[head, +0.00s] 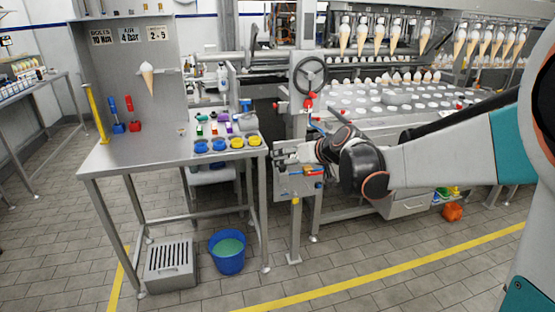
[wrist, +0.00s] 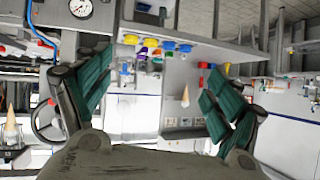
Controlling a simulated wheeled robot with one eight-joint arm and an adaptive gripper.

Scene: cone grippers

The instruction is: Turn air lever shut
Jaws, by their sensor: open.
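My gripper (head: 287,153) reaches left in front of the machine's front post, beside the right edge of the steel bench. In the wrist view, which is upside down, its green-padded fingers (wrist: 158,92) are wide apart with nothing between them. Just below the gripper in the head view, a small fitting with red and blue parts (head: 313,171) sits on a grey panel (head: 292,186). It may hold the air lever, but it is too small to tell. In the wrist view a round gauge (wrist: 81,8) and a blue hose (wrist: 32,22) show at the top left.
The steel bench (head: 135,158) holds blue and yellow cups (head: 219,145). A handwheel (head: 310,74) stands above my gripper, with the cone machine (head: 400,97) behind. A blue bucket (head: 228,252) and a grey crate (head: 170,264) are on the floor.

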